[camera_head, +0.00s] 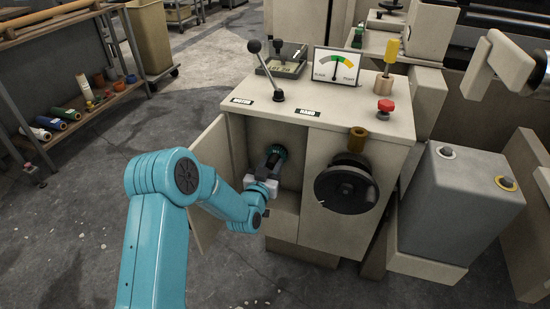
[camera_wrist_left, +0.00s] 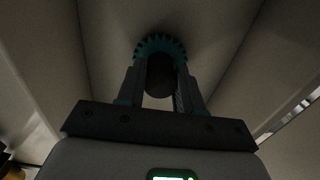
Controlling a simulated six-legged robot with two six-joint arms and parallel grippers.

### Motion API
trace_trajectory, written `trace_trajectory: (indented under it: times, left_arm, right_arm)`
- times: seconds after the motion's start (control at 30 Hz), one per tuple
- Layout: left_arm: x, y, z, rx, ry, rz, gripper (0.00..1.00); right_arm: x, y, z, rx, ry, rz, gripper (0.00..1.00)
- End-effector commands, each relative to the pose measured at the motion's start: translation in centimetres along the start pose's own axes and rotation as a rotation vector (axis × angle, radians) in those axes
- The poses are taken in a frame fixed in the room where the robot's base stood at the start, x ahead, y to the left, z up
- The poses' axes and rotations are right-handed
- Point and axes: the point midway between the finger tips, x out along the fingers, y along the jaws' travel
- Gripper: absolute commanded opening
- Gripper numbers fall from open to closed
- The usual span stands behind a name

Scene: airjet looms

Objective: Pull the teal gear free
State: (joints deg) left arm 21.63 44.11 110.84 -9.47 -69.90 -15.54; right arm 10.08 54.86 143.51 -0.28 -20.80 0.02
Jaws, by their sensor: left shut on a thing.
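The teal gear (camera_head: 281,151) sits inside the open cabinet compartment of the beige machine. In the left wrist view the toothed teal gear (camera_wrist_left: 160,43) shows at the far end, with a dark round part (camera_wrist_left: 160,75) in front of it. My left gripper (camera_head: 274,158) reaches into the compartment from the left and is shut on the gear. Its two fingers lie on either side of the dark part. The fingers hide part of the gear. I cannot tell whether the gear touches the back wall. My right gripper is not in view.
A black handwheel (camera_head: 346,188) is on the front panel to the right. A lever (camera_head: 277,75), a gauge (camera_head: 337,65) and a red button (camera_head: 385,108) are on top. Shelves (camera_head: 75,90) stand far left.

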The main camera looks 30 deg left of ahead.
Motion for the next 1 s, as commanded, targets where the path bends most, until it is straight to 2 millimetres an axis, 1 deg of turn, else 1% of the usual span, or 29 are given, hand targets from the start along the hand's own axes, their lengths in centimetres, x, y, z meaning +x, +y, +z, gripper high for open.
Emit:
trace_trajectory:
  times: [0.13, 1.0]
  left_arm:
    - [-0.7, 0.0, 0.1, 0.000, 0.000, 0.000, 0.04]
    - [-7.5, 0.0, 0.1, 0.000, 0.001, 0.001, 0.04]
  right_arm:
    - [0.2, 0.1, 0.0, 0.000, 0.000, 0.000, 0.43]
    - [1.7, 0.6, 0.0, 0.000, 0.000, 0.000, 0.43]
